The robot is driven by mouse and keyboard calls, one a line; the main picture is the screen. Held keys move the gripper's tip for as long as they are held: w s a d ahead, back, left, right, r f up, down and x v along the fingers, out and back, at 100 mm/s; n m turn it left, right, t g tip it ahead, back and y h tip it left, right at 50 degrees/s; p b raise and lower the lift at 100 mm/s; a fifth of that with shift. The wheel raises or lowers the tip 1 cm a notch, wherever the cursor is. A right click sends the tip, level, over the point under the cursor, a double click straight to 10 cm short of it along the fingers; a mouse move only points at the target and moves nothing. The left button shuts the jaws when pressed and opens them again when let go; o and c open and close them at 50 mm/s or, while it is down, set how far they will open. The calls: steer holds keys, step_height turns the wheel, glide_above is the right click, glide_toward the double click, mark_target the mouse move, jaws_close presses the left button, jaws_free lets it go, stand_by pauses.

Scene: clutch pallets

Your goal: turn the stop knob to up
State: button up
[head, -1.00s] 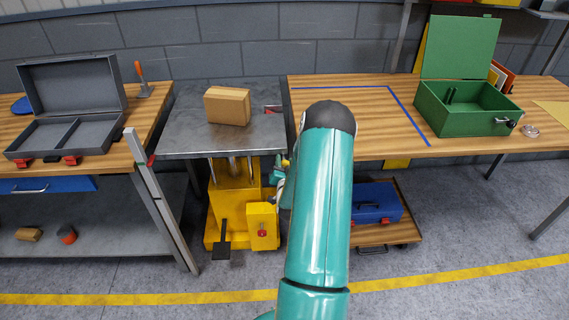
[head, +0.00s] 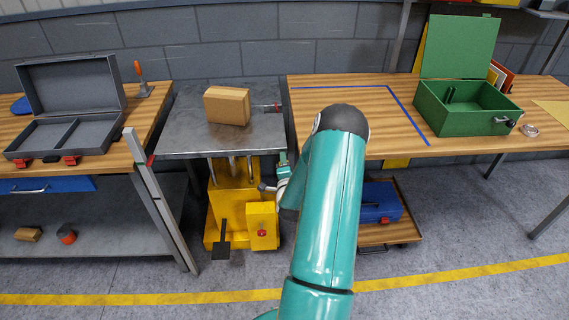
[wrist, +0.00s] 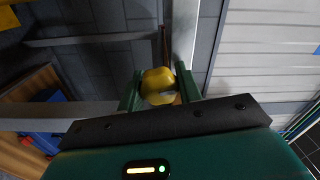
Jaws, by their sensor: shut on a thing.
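In the wrist view a round yellow knob (wrist: 158,80) with a pale mark on its face sits between the two green fingers of my gripper (wrist: 160,92), which is shut on it. I take it to be the stop knob. Which way the knob points is hard to tell.
A cardboard box (head: 227,106) stands on the lift table, above its yellow base (head: 235,190). A wooden bench with a green open box (head: 455,122) is at right. Under it a blue toolbox (head: 378,203) lies on a low shelf. A grey open case (head: 72,85) is at left.

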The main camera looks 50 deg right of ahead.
steer(key=shift+a+m, duration=0.1)
steer(key=shift+m, duration=0.9)
steer(key=o, duration=1)
steer(key=v, duration=1.3)
steer(key=shift+s+a, duration=0.25)
steer(key=shift+s, duration=0.05)
